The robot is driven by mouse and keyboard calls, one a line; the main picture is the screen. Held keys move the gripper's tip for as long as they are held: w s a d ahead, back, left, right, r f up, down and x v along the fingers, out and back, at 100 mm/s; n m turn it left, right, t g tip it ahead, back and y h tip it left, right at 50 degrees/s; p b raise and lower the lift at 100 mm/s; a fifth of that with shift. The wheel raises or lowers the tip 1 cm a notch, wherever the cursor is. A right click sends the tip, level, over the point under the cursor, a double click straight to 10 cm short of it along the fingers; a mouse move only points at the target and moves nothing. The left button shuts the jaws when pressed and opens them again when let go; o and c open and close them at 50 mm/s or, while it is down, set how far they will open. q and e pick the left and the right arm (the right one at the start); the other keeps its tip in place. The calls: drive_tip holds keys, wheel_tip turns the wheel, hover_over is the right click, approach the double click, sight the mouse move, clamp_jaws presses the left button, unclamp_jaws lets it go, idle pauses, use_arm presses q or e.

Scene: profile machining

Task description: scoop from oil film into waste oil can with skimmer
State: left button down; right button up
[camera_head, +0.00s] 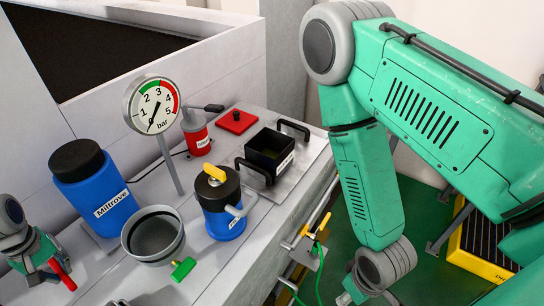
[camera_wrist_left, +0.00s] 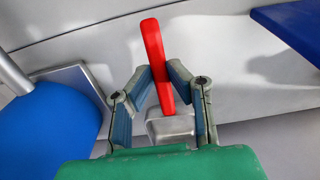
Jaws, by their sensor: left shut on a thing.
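My left gripper (camera_head: 45,268) is at the lower left of the head view, shut on a red handle (camera_head: 63,274). In the left wrist view the red handle (camera_wrist_left: 153,50) stands between the fingertips (camera_wrist_left: 160,78), above a small grey metal part (camera_wrist_left: 172,127). It looks like the skimmer, but its lower end is partly hidden. An open black box (camera_head: 269,152) with two handles and a dark inside stands on a plate. A blue can (camera_head: 222,222) with black top and yellow knob stands in front; I cannot read its label. My right gripper (camera_head: 350,293) is barely visible at the bottom edge.
A grey bowl (camera_head: 154,236) with a green valve, a blue bottle (camera_head: 97,197) and a pressure gauge (camera_head: 154,105) stand between my left gripper and the black box. A red can (camera_head: 196,138) and red plate (camera_head: 236,121) are farther back. The front bench strip is mostly clear.

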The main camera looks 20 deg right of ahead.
sight(58, 274)
use_arm(q)
drive_tip(key=shift+a+f, duration=0.15)
drive_tip(key=shift+f, duration=0.1)
drive_tip(key=shift+a+f+b, duration=0.45)
drive_tip(key=shift+a+f, duration=0.05)
drive_tip(key=shift+f, duration=0.45)
drive_tip(key=shift+d+r, duration=0.15)
drive_tip(key=shift+d, duration=0.3)
drive_tip(key=c, duration=1.4)
unclamp_jaws()
drive_tip(key=shift+c, duration=0.2)
drive_tip(key=shift+a, duration=0.3)
drive_tip(key=shift+a+r, duration=0.1)
drive_tip(key=shift+r, duration=0.15)
wheel_tip(58, 274, up, 11)
drive_tip(key=shift+d+r, duration=0.2)
use_arm(e)
drive_tip(key=shift+s+a+f, duration=0.15)
drive_tip(key=shift+a+f, duration=0.2)
drive_tip(key=shift+f, duration=0.05)
